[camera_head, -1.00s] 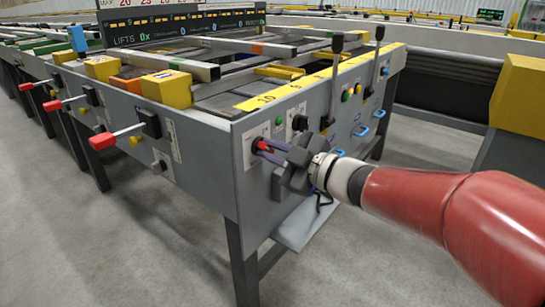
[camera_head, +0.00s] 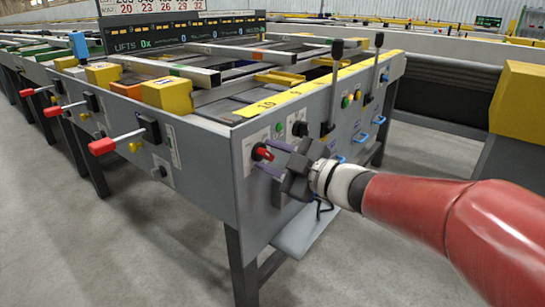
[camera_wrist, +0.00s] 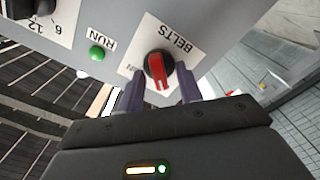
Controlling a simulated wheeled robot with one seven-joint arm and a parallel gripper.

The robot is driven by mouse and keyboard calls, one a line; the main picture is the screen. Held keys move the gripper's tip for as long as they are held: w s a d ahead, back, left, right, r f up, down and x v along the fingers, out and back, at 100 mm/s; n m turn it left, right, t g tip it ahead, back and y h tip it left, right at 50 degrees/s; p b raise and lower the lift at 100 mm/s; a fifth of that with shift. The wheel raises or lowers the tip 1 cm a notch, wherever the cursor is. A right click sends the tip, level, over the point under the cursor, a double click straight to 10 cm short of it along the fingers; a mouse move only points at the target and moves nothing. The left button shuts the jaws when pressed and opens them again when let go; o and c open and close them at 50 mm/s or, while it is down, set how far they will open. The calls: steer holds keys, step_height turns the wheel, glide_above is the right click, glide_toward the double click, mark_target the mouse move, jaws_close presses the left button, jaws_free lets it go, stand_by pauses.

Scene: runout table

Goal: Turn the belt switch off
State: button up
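The belt switch is a red-handled rotary knob on a black base (camera_head: 263,153), on a white plate on the end face of the grey table. In the wrist view the knob (camera_wrist: 161,70) sits under the upside-down word BELTS, with its red handle pointing down the picture. My gripper (camera_head: 270,158) is in front of the plate with its purple fingers apart.
A green RUN button (camera_wrist: 96,53) is close to the switch. A grey shelf (camera_head: 295,235) juts out below. The floor on the left is clear.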

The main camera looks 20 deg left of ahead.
steer(key=v, duration=0.7)
steer(key=shift+d+p, duration=0.35)
steer(key=shift+d, duration=0.05)
steer(key=shift+s, duration=0.15)
